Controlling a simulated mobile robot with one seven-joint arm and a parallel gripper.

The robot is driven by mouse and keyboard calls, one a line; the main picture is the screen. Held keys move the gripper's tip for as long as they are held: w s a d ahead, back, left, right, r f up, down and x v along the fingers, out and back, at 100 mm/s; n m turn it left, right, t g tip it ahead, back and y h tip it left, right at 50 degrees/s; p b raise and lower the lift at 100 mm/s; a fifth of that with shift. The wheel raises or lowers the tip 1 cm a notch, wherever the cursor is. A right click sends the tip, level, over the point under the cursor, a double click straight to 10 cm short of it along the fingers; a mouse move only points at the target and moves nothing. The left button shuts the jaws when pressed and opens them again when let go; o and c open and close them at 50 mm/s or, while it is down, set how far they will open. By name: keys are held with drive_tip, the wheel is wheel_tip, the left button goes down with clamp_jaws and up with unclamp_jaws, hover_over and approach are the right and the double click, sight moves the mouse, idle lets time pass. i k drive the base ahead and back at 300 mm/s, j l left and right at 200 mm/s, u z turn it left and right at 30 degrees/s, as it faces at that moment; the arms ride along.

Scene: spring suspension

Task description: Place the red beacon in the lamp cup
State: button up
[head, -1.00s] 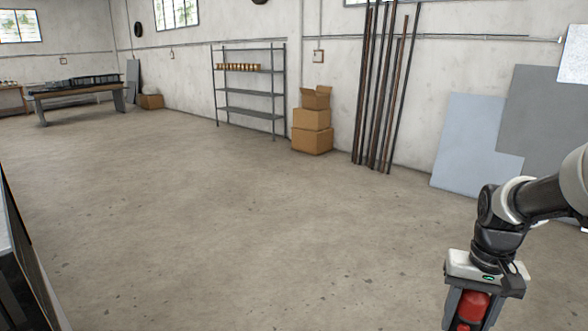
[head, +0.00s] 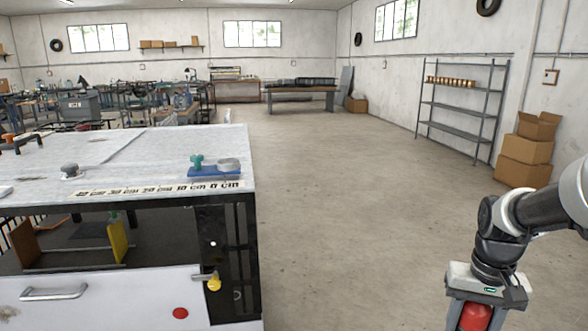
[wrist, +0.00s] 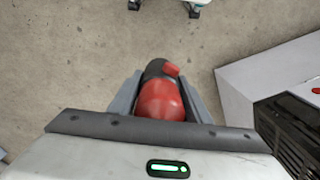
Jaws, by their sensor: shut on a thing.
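My gripper (head: 474,318) is at the lower right of the head view, pointing down over the floor. It is shut on the red beacon (head: 475,317), whose lower part is cut off by the frame edge. In the wrist view the beacon (wrist: 160,100) lies between the two grey fingers, with a black part at its far end. On the workbench top, a blue base (head: 212,174) carries a grey round cup-like ring (head: 229,164) and a green knob. I cannot tell for sure that this ring is the lamp cup. The gripper is well to its right, apart from the bench.
The workbench (head: 110,160) fills the left, with a printed scale along its front edge and a drawer below. Open floor (head: 340,220) lies right of it. A shelf rack (head: 460,110) and cardboard boxes (head: 525,160) stand at the right wall. A grey cabinet-like body (wrist: 265,75) shows at the wrist view's right.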

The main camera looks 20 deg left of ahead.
sight(228, 167)
drive_tip(key=u, duration=1.55)
drive_tip(key=i+l+u, duration=0.4)
drive_tip(key=u, duration=0.25)
